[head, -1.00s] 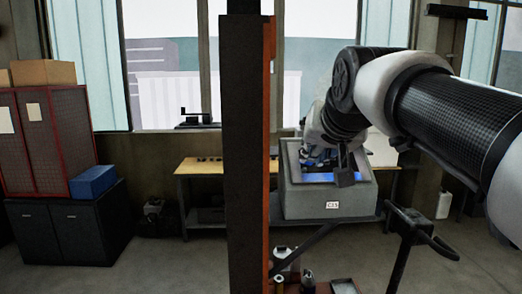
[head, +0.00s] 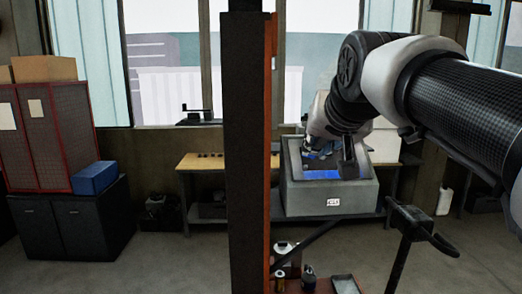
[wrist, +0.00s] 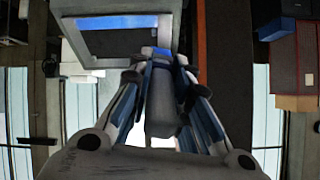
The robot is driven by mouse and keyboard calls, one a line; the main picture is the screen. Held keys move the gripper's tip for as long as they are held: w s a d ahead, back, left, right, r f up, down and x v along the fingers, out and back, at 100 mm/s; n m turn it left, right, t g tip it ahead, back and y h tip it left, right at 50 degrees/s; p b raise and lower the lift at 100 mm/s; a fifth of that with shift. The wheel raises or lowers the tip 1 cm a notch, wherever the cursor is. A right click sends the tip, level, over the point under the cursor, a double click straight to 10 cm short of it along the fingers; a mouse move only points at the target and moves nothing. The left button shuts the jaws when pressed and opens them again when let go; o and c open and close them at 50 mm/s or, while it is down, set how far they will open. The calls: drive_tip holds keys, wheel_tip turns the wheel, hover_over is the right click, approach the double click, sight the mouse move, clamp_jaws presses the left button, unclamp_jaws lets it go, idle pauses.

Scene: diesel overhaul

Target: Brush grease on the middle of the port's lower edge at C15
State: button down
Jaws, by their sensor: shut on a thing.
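The grey housing (head: 328,197) with the C15 label (head: 333,202) stands on a bench right of the dark post. The port (head: 320,174) in its sloped face shows a blue strip along its lower edge. In the wrist view the port frame (wrist: 85,42) is at the top, with a blue band. My gripper (head: 328,148) is at the port, its dark tip part in front of the opening's right side. The bristles are hidden, and contact with the edge cannot be told.
A dark post (head: 245,150) with an orange side stands just left of the housing. A black stand with a handle (head: 408,225) is at front right. A wooden-topped bench (head: 205,162) is behind. Small items lie on a low reddish tray (head: 318,288).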

drive_tip(key=w+f+b, duration=0.3)
drive_tip(key=w+f, duration=0.1)
drive_tip(key=f, duration=0.1)
drive_tip(key=shift+w+f, duration=0.15)
drive_tip(key=shift+f, duration=0.25)
drive_tip(key=shift+w+f+b, duration=0.45)
drive_tip(key=shift+f, duration=0.2)
idle(0.8)
drive_tip(key=d, duration=0.7)
idle(0.5)
drive_tip(key=a, duration=0.7)
idle(0.6)
drive_tip(key=shift+r, duration=0.1)
